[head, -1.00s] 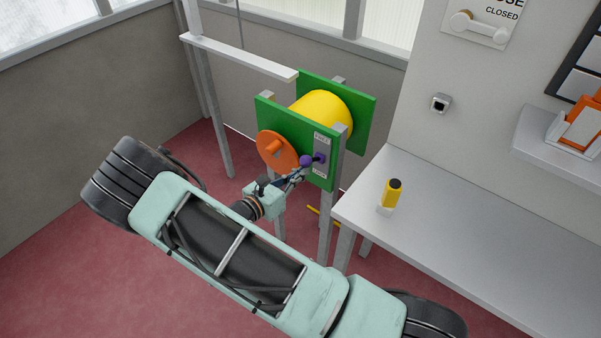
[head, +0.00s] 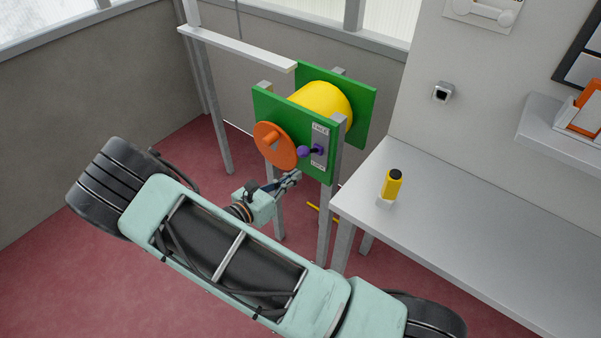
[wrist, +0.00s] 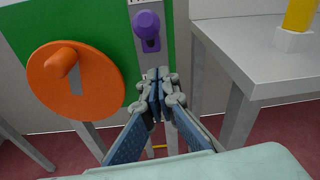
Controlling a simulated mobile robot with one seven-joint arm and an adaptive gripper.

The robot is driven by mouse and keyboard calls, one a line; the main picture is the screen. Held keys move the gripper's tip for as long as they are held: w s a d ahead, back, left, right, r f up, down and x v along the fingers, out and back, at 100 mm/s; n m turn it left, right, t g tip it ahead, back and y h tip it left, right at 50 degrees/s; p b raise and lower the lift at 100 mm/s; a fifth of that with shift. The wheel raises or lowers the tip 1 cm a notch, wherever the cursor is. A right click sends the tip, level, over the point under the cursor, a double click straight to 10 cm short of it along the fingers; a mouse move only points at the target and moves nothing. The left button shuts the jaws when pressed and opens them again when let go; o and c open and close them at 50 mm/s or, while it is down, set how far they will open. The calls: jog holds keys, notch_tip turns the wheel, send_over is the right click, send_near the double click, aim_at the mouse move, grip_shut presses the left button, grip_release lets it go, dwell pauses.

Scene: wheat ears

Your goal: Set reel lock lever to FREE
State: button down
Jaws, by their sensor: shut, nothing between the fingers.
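The small labels above and below are barely legible. My gripper (head: 295,175) is shut and empty, just below the knob and apart from it. In the wrist view the fingertips (wrist: 157,76) meet below the purple knob (wrist: 147,23), with a gap between.
An orange crank disc (head: 275,147) with a peg is close left of the lever. A yellow drum (head: 323,103) sits between the green panels. A grey table (head: 450,235) with a yellow-and-black item (head: 392,184) is at right. Stand legs are beside my arm.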

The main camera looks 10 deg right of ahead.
jog(key=r+v, duration=0.1)
jog(key=v, duration=0.6)
jog(key=shift+d+b, duration=0.15)
jog(key=shift+b, duration=0.15)
jog(key=shift+r, duration=0.1)
